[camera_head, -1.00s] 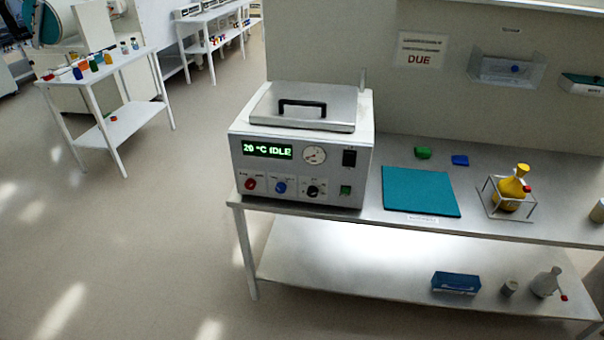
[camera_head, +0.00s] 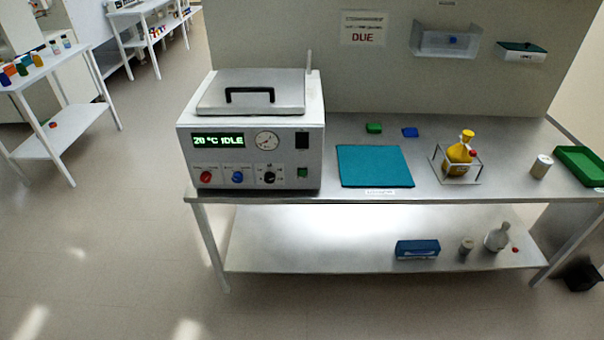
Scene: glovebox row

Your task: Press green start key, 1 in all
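The green start key (camera_head: 302,173) is a small square key at the lower right of the front panel of a white box-shaped device (camera_head: 252,130). The device stands at the left end of a steel bench. Its display (camera_head: 218,140) reads "20 °C IDLE". A red knob (camera_head: 206,177), a blue knob (camera_head: 237,177) and a black dial (camera_head: 269,177) sit in a row left of the green key. A dark switch (camera_head: 302,140) is above the key. Neither of my grippers shows in the head view.
The bench (camera_head: 430,190) bears a teal mat (camera_head: 374,166), a yellow flask (camera_head: 460,153) in a wire stand, a metal can (camera_head: 541,166) and a green tray (camera_head: 584,180). A lower shelf (camera_head: 330,240) holds a blue box (camera_head: 417,249). Floor in front is clear.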

